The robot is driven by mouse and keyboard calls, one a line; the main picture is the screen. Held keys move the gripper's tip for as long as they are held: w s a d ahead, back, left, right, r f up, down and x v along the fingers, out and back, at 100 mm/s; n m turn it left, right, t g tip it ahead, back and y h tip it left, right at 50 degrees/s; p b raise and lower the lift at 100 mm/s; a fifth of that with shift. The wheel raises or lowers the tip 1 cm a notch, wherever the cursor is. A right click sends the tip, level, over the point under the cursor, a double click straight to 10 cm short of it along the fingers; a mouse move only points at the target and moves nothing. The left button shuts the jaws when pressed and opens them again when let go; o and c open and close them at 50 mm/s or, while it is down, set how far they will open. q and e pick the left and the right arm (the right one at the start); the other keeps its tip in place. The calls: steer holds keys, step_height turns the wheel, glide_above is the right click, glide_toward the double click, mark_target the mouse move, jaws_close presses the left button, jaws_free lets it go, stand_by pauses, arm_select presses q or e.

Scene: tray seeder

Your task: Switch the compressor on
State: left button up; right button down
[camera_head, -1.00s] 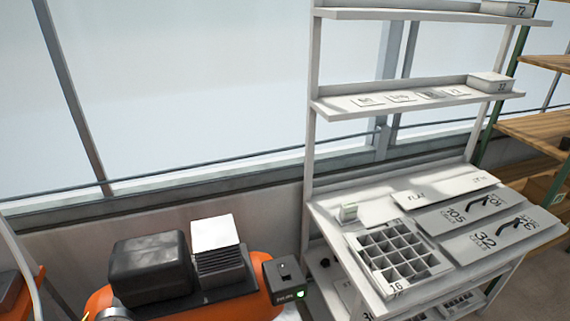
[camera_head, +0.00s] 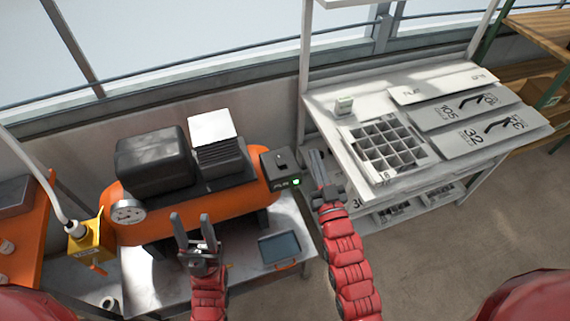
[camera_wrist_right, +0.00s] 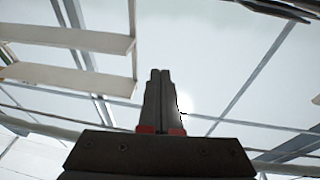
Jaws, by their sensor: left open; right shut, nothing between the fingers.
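The compressor has an orange tank (camera_head: 225,205) with a black motor housing on top. Its dark switch box (camera_head: 281,168) sits at the tank's right end, with a small rocker on top and a lit green light (camera_head: 296,181) on the front. My right gripper (camera_head: 317,155) is shut and empty, pointing up just right of the switch box, apart from it as far as I can tell. In the right wrist view its closed fingers (camera_wrist_right: 158,100) point at the windows. My left gripper (camera_head: 192,222) is open and empty in front of the tank.
A pressure gauge (camera_head: 128,212) is on the tank's left. A yellow box (camera_head: 91,243) with a white hose stands left. A dark tray (camera_head: 279,247) lies on the compressor's table. A white bench (camera_head: 350,180) with a cell tray (camera_head: 388,147) stands right.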

steer(key=s+a+f+n+g, duration=0.1)
steer(key=a+f+g, duration=0.3)
steer(key=f+g, duration=0.2)
steer(key=shift+s+a+p, duration=0.2)
steer(key=shift+s+p, duration=0.2)
steer(key=shift+w, duration=0.1)
steer(key=p, duration=0.5)
glide_above(285, 174)
step_height(285, 174, down, 2)
step_height(285, 174, down, 3)
steer(key=shift+r+p, duration=0.1)
steer(key=shift+p, duration=0.6)
steer(key=shift+f, duration=0.85)
